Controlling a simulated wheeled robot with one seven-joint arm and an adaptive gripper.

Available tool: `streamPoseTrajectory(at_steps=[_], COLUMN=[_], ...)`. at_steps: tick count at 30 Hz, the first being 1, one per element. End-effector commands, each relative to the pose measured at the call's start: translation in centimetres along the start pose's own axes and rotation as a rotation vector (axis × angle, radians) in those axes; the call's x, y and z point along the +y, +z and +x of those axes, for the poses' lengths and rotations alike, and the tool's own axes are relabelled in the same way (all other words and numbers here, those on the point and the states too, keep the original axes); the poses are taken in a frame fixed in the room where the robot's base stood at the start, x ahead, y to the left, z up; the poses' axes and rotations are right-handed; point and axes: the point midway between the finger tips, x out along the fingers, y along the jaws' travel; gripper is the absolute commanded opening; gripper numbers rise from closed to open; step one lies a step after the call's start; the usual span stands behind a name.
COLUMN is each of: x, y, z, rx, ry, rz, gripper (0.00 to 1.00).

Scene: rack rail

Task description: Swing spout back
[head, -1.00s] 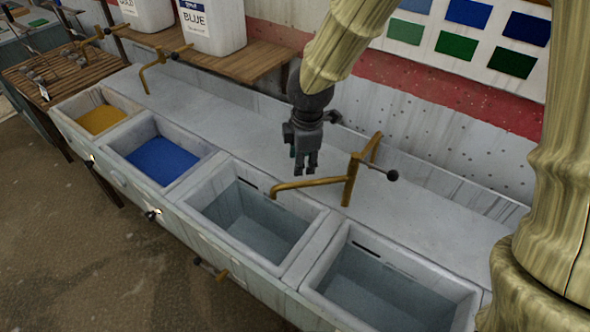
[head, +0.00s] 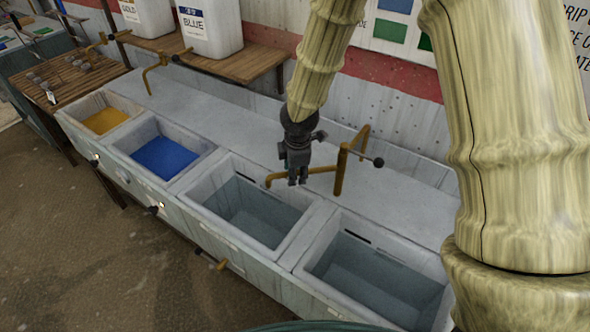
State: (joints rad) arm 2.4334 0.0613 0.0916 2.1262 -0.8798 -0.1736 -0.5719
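The brass spout (head: 318,170) runs left from its upright post (head: 340,172) on the ledge behind the basins. Its bent tip (head: 269,181) is over the back edge of the third basin (head: 215,190). A handle with a black knob (head: 378,162) sticks out to the right of the post. My dark gripper (head: 297,182) points down and overlaps the middle of the spout in the picture, hiding part of it. I cannot tell whether it touches the spout. Its fingers look close together, but any gap between them is too small to judge.
The fourth basin (head: 312,250) is to the right; the third and fourth show no coloured liquid. The left basins hold blue (head: 165,158) and yellow (head: 105,120). Another brass tap (head: 150,75) stands at the back left. White jugs (head: 208,28) stand on a wooden shelf (head: 258,64).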

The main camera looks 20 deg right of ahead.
Motion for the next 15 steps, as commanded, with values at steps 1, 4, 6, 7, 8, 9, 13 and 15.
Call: streamPoseTrajectory(at_steps=[1, 4, 6, 7, 8, 9, 13, 15], x=[0.16, 0.35, 0.39, 0.41, 0.41, 0.39, 0.4, 0.42], y=[-0.02, -0.04, -0.04, -0.04, -0.04, -0.04, -0.04, -0.04], z=[0.25, 0.43, 0.49, 0.51, 0.5, 0.47, 0.44, 0.41], rx=[0.001, 0.0, 0.0, 0.0, 0.0, 0.0, 0.0, 0.0], ry=[-0.002, -0.004, -0.004, -0.005, -0.005, -0.004, -0.004, -0.004], rz=[0.001, 0.001, 0.001, 0.001, 0.001, 0.001, 0.001, 0.002], gripper=[0.39, 0.39, 0.37, 0.32, 0.26, 0.19, 0.0, 0.0])
